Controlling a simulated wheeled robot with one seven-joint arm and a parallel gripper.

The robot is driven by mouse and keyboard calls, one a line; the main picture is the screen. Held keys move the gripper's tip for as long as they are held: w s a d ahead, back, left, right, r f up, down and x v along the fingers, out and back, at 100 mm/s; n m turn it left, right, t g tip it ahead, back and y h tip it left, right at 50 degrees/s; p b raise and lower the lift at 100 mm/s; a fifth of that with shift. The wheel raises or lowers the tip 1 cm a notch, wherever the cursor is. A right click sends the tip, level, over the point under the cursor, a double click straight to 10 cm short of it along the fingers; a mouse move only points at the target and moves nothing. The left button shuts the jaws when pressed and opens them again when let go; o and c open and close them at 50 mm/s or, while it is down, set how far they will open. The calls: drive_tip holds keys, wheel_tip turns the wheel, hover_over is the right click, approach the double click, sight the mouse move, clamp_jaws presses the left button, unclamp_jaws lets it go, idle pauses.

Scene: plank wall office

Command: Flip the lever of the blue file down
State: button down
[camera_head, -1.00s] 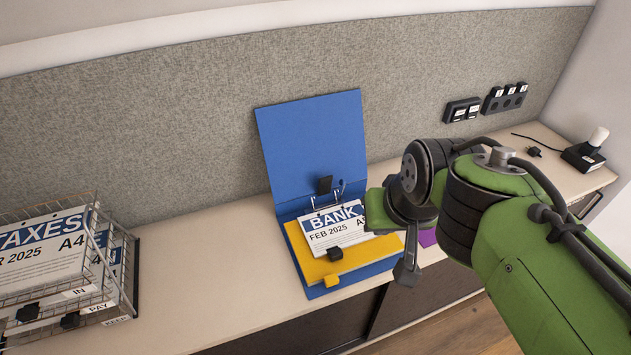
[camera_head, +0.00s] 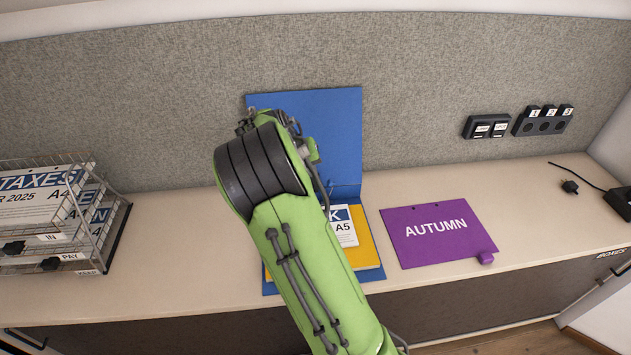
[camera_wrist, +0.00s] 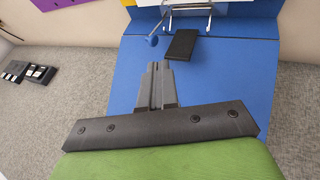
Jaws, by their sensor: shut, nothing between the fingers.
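The blue file (camera_head: 342,120) lies open on the counter, its cover leaning against the grey partition. Yellow and white BANK sheets (camera_head: 342,226) lie in it, partly hidden by my arm. In the wrist view the blue file (camera_wrist: 235,95) fills the middle, upside down. Its metal rings (camera_wrist: 188,15) are at the top. The head view hides the fingers and lever behind my arm.
A purple AUTUMN sheet (camera_head: 438,233) lies to the right of the file. A wire tray rack (camera_head: 112,215) with papers stands at the left. Switches (camera_head: 487,127) and sockets (camera_head: 541,121) are on the partition at the right. Counter between rack and file is clear.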

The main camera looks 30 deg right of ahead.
drive_tip(key=b+x, duration=0.2)
drive_tip(key=x, duration=0.8)
drive_tip(key=shift+s+d, duration=0.1)
